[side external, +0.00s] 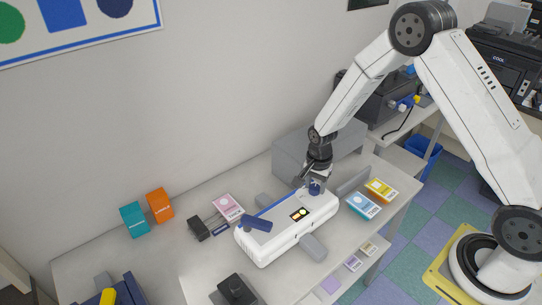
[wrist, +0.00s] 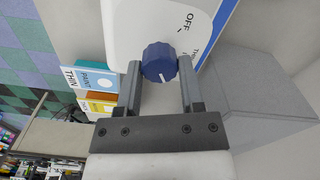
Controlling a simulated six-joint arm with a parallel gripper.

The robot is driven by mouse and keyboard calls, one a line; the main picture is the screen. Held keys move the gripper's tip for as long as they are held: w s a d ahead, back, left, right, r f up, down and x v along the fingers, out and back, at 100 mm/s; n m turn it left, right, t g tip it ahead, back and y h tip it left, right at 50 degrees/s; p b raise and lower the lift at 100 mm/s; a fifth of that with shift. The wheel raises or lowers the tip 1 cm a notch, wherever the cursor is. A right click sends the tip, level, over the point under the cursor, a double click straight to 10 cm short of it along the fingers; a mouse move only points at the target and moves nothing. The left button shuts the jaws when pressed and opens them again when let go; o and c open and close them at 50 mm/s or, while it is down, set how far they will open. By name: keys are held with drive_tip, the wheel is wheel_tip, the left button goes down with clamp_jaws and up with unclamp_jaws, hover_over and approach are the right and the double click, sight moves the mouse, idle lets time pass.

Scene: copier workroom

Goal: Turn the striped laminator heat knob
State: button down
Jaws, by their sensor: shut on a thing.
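The laminator (side external: 285,229) is a white, rounded machine with a blue stripe, lying on the table; its white top with the printed word OFF also shows in the wrist view (wrist: 140,25). The heat knob (wrist: 159,62) is dark blue and ribbed with a white mark on its face. It stands on the laminator's top near the right end in the side view (side external: 315,188). My gripper (wrist: 158,70) is shut on the knob, one finger on each side of it. In the side view my gripper (side external: 314,180) points down and partly hides the knob.
A grey box (side external: 300,150) stands behind the laminator. Blue (side external: 363,204) and yellow (side external: 381,190) packs lie to its right, a pink pack (side external: 228,206) to its left. Teal (side external: 134,219) and orange (side external: 159,205) boxes stand farther left. A black object (side external: 236,290) sits at the front.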

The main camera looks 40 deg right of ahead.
drive_tip(key=shift+n, duration=0.4)
drive_tip(key=n, duration=1.1)
drive_tip(key=shift+a+n, duration=0.1)
drive_tip(key=shift+n, duration=0.2)
drive_tip(key=n, duration=1.1)
drive_tip(key=shift+n, duration=0.4)
drive_tip(key=shift+c, duration=1.1)
unclamp_jaws()
